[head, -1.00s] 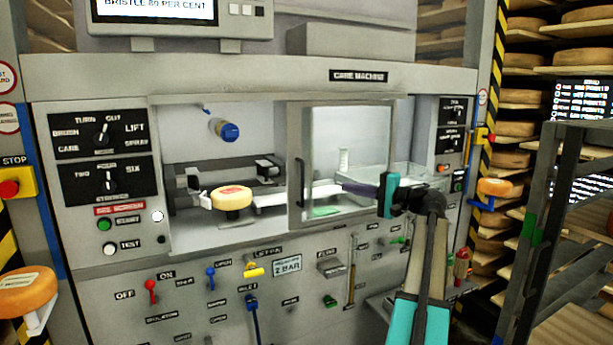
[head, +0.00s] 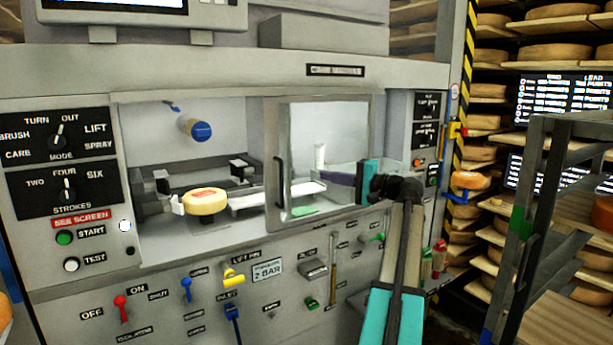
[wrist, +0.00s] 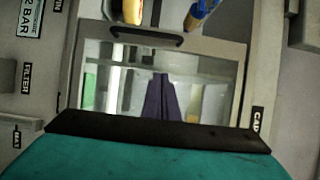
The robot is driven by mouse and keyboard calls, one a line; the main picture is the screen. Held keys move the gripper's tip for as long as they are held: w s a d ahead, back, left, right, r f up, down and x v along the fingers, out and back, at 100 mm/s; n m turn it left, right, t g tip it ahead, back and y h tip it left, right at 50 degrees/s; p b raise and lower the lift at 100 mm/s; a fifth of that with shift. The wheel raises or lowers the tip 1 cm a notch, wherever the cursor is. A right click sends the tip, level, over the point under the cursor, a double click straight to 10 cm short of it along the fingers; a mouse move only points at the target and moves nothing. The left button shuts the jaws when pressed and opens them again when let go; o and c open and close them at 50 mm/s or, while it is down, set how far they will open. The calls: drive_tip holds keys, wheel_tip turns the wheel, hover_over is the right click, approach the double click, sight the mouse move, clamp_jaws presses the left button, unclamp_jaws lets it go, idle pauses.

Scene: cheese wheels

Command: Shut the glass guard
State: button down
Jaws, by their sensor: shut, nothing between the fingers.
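The glass guard (head: 328,125) is a grey-framed clear pane over the right part of the machine's opening. The left part of the opening is uncovered. Its dark upright handle (head: 280,182) is on the guard's left edge; it also shows at the top of the wrist view (wrist: 145,37). My gripper (head: 324,177) has a teal body and purple fingers. The fingers are shut and empty, pointing left in front of the pane, right of the handle. In the wrist view the fingers (wrist: 160,78) lie over the pane, short of the handle. I cannot tell whether they touch the glass.
A cheese wheel (head: 206,201) sits in the uncovered part of the opening, below a blue-ended nozzle (head: 201,131). Levers and knobs, such as a yellow lever (head: 233,277), line the panel below. A dark metal frame (head: 525,230) stands at the right.

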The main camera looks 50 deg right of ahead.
sight(302, 171)
drive_tip(key=shift+w+a+p, duration=0.25)
drive_tip(key=shift+w+a, duration=0.6)
drive_tip(key=shift+w, duration=0.85)
drive_tip(key=shift+w+a+p, duration=0.3)
drive_tip(key=shift+w+a, duration=0.55)
drive_tip(key=shift+w, duration=0.85)
drive_tip(key=shift+w+a+p, duration=0.25)
drive_tip(key=shift+w+a, duration=0.6)
drive_tip(key=shift+w, duration=0.85)
drive_tip(key=shift+s, duration=0.1)
